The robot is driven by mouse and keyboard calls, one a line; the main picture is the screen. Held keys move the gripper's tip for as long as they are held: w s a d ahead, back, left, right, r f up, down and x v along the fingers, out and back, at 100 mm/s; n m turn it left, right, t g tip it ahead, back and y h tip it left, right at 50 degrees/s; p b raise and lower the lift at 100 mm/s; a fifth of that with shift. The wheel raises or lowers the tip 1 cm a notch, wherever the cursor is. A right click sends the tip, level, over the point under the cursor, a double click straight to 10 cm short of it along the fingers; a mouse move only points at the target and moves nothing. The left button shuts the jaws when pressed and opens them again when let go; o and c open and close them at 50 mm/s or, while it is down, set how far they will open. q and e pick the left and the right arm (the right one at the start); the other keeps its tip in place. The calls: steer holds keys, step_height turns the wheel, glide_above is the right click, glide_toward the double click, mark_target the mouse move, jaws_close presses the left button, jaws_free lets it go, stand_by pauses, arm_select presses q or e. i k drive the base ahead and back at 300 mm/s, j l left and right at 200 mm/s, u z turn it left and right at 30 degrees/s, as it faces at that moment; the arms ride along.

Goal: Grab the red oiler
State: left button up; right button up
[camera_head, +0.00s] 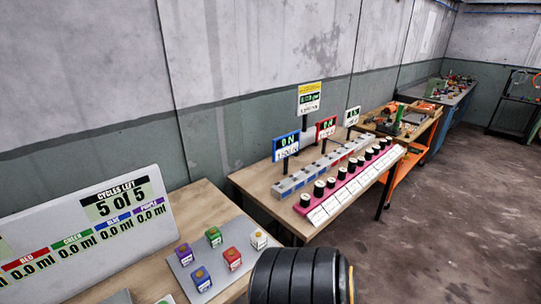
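The red oiler appears to be a small red block (232,258) with a round orange-brown top. It stands upright on a grey plate (238,223) on the near wooden table, at the lower middle of the view. Similar blocks stand around it: green (213,237), purple (184,254), blue (201,279) and white (258,239). No gripper touches the red block, and neither of my grippers is in view.
A black ribbed cylinder (300,277) fills the bottom edge, right of the blocks; I cannot tell if it is mine. A white board (85,240) reads "5 of 5" cycles left. A second table (245,183) holds a pink rack (345,190) of black-and-white cylinders. Floor is clear at right.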

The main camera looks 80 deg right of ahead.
mark_target(232, 258)
steer(key=z, duration=1.95)
steer(key=i+j+u, duration=0.2)
steer(key=i+j, duration=0.2)
